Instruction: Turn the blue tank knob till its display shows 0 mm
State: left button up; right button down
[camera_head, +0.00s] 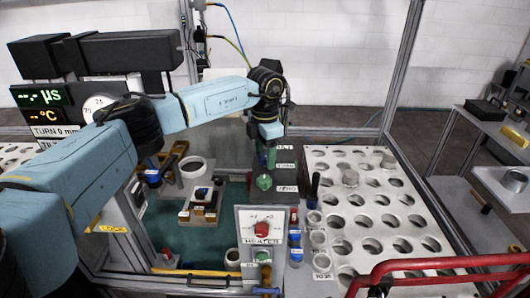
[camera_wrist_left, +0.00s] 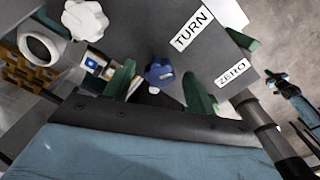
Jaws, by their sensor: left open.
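The blue knob (camera_wrist_left: 158,72) shows in the left wrist view, on a dark grey face by labels reading TURN and ZERO. My left gripper (camera_wrist_left: 160,78) is open, with one green finger on each side of the knob; I cannot tell whether either touches it. In the head view my left gripper (camera_head: 268,157) points down over the dark box behind the heater panel, and the blue knob is hidden there. I cannot make out a millimetre reading on any display; a sign (camera_head: 56,131) reads TURN 0 mm. My right gripper is not in view.
The heater panel (camera_head: 247,222) with a red knob stands in front. A perforated metal rack (camera_head: 420,240) lies to the right. A white knob (camera_wrist_left: 85,20) shows in the left wrist view. Dark display boxes stand at the left.

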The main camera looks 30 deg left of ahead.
aim_at(265, 156)
pick_arm(q)
notch_tip(265, 156, up, 13)
jog(key=b, duration=0.1)
jog(key=shift+r, duration=0.2)
dwell(0.7)
